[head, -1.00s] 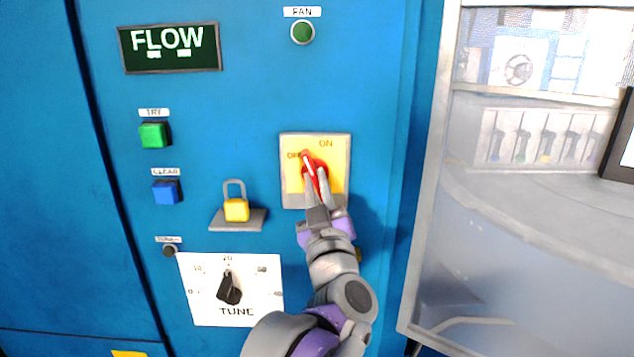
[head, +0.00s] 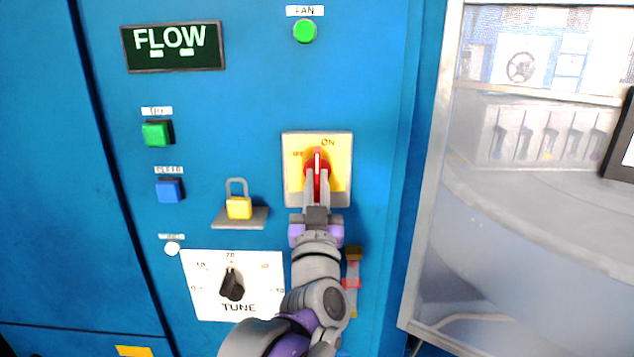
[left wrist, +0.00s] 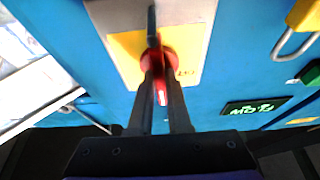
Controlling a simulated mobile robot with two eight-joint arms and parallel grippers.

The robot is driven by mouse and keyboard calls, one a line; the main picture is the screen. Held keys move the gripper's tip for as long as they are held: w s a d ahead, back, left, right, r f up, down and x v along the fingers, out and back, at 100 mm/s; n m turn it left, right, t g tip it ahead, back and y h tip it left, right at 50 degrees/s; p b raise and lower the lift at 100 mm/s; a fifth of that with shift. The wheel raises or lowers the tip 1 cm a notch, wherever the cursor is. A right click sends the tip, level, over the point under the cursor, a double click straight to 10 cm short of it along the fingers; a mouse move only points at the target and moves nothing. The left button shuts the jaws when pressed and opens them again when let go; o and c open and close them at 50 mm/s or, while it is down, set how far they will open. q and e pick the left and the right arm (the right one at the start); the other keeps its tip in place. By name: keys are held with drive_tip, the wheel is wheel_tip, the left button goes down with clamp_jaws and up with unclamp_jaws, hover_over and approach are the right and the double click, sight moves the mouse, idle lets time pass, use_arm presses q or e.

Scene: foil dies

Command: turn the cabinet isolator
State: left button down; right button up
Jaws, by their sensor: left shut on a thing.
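The cabinet isolator is a red rotary handle (head: 317,164) on a yellow plate (head: 340,186) marked ON and OFF, on the blue cabinet front. In the head view the handle stands about upright, its white line pointing up, near the ON mark. My left gripper (head: 317,185) is shut on the red handle, coming from below. In the left wrist view the two dark fingers (left wrist: 161,82) lie on either side of the red handle (left wrist: 161,97) and hide part of it. My right gripper is not in view.
A yellow padlock (head: 239,207) sits on a small shelf left of the isolator. A TUNE dial (head: 231,285), green button (head: 157,133), blue button (head: 169,190) and FLOW display (head: 172,46) are further left. The FAN lamp (head: 304,31) is lit. A pale framed window (head: 540,215) stands at right.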

use_arm(q)
drive_tip(key=c, duration=0.9)
unclamp_jaws()
drive_tip(key=shift+o, duration=0.2)
drive_tip(key=b+v, duration=0.1)
drive_tip(key=v, duration=0.9)
drive_tip(key=shift+s+f, duration=0.25)
drive_tip(key=shift+s, duration=0.1)
